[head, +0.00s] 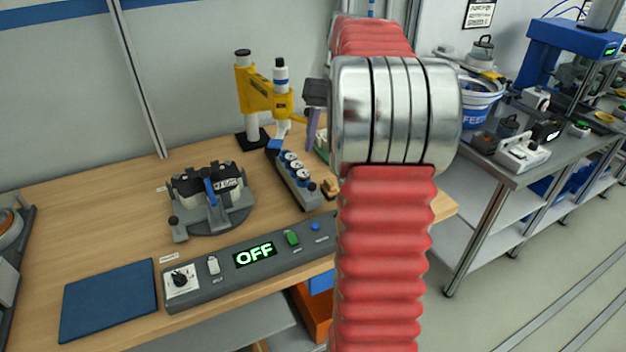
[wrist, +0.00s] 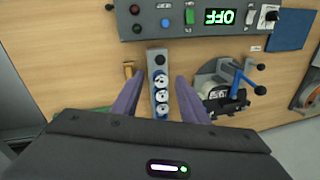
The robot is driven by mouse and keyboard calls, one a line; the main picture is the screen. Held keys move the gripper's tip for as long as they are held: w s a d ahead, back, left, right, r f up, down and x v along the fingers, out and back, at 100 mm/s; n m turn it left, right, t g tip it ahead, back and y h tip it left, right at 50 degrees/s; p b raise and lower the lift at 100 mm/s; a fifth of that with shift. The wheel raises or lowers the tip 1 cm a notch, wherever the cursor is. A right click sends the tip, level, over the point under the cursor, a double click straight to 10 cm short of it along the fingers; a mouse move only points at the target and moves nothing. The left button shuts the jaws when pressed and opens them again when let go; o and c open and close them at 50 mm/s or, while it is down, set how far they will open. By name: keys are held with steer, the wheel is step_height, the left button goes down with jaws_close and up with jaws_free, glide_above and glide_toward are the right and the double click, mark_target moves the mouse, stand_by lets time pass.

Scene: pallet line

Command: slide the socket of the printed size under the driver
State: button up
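The sockets also show in the wrist view (wrist: 159,96). My gripper (wrist: 160,78) has two purple fingers, spread apart with nothing between their tips; the rail lies below, between them in the picture. In the head view my arm hides most of the gripper. Size markings are too small to read.
A grey fixture (head: 210,222) holds a labelled black part with a blue lever. A control panel (head: 215,279) reading OFF spans the front edge, beside a blue mat (head: 108,299). Bare wood (head: 100,225) lies left of the fixture. A metal bench stands at the right.

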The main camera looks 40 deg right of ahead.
steer(key=f, duration=0.4)
steer(key=a+f, duration=0.1)
steer(key=f, duration=0.3)
steer(key=w+a+f, duration=0.1)
steer(key=f, duration=0.3)
steer(key=shift+c, duration=0.5)
jaws_close()
